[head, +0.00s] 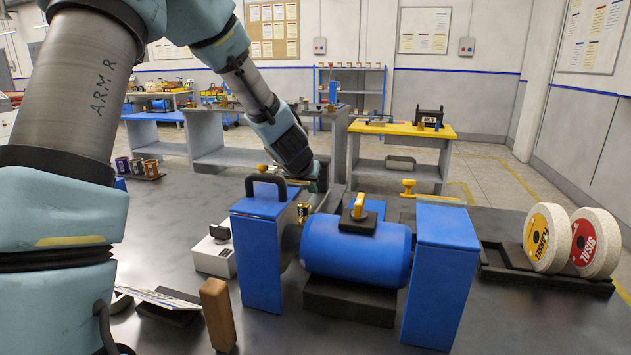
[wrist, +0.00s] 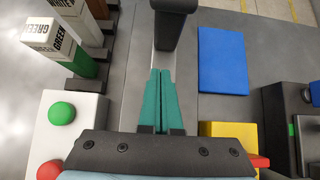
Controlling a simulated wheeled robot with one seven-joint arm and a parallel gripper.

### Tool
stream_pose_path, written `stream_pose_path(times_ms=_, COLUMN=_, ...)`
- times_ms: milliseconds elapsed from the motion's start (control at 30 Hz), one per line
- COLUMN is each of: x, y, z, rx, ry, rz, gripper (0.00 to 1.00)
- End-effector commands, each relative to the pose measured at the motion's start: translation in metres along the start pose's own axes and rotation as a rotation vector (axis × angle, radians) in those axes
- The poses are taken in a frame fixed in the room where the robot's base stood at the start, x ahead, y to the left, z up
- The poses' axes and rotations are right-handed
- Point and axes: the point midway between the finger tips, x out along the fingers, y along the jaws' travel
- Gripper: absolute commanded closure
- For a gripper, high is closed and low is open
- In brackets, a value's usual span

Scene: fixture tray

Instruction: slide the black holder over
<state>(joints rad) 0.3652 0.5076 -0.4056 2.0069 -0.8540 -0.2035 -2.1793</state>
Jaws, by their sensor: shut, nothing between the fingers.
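My gripper (wrist: 163,72) has its two teal fingers together with nothing between them. In the head view my gripper (head: 312,182) is partly hidden behind the blue housing. In the wrist view a dark upright part (wrist: 166,32) stands just beyond the fingertips; I cannot tell if they touch it. Several black holders are in view, and I cannot tell which the task names: a rack (head: 492,262) under two wheels at right, a tray (head: 151,178) under small coloured items at back left, and a block (head: 168,313) under flat sheets at front left. Black steps (wrist: 80,85) hold labelled bars in the wrist view.
A bench grinder (head: 350,248) with blue housings stands mid-table. A black handle (head: 267,182) tops its left housing. A white box (head: 213,255) stands left of it; a brown block (head: 217,315) is in front. The table between grinder and wheel rack is mostly clear.

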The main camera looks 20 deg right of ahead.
Motion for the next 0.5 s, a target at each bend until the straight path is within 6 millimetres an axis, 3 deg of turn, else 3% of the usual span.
stream_pose_path(times_ms=33, x=0.002, y=-0.001, z=0.011, rx=0.000, ry=0.000, rz=-0.002, gripper=1.00)
stream_pose_path(times_ms=200, x=0.017, y=-0.001, z=0.024, rx=0.001, ry=0.000, rz=-0.001, gripper=1.00)
stream_pose_path(times_ms=500, x=0.026, y=0.000, z=0.029, rx=0.002, ry=-0.001, rz=0.000, gripper=1.00)
